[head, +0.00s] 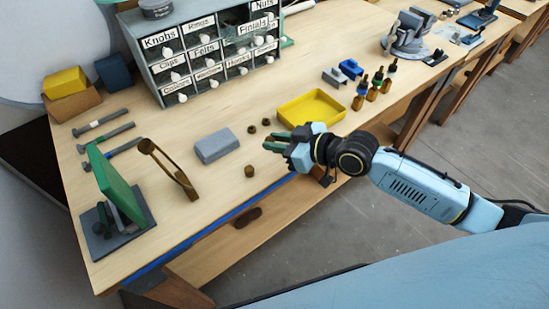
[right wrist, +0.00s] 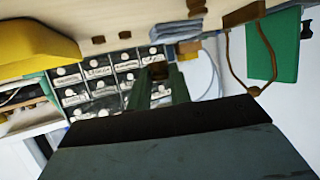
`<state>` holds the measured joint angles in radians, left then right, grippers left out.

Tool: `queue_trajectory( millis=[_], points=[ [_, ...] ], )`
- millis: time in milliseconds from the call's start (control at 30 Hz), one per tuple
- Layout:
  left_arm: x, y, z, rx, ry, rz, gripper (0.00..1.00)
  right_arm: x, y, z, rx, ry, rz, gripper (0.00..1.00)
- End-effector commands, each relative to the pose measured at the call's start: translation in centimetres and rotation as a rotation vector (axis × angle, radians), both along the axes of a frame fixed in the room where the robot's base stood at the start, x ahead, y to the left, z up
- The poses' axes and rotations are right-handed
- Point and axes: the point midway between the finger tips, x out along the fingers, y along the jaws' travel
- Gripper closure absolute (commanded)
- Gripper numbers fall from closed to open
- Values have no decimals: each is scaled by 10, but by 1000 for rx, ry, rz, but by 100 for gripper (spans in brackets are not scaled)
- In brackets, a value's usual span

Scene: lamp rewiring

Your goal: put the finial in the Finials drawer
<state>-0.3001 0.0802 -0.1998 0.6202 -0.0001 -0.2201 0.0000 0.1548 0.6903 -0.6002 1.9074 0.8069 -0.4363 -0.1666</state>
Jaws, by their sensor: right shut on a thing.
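The drawer cabinet (head: 151,60) stands at the back of the bench with labelled, clear-fronted drawers. The Finials drawer (head: 252,30) is in its upper right part; its front seems to stand out from its neighbours, but I cannot tell how far. My right gripper (head: 272,146) is above the bench, in front of the cabinet and well apart from it. In the right wrist view its green fingers are shut on a small dark brown piece, which looks like the finial (right wrist: 158,70). In the head view the fingers hide this piece. My left gripper is not in view.
A yellow tray (head: 312,108) lies just behind my right gripper. Small brown parts (head: 249,171) and a grey block (head: 216,146) lie to its left. Small bottles (head: 373,88) stand to the right. Bare bench top lies between the tray and the cabinet.

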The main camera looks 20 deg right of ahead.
Motion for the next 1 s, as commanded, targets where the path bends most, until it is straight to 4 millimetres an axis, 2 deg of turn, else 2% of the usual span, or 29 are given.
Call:
queue_trajectory(
  millis=[433,900,933,1000],
  points=[
    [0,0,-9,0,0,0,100,1,0,-58,0,0,-1,100],
    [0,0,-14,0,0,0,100,0,0,-67,0,-2,-1,100],
    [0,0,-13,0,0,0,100,0,0,-66,0,-2,-1,76],
    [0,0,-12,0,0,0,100,0,0,-66,0,-2,-1,67]
  ],
)
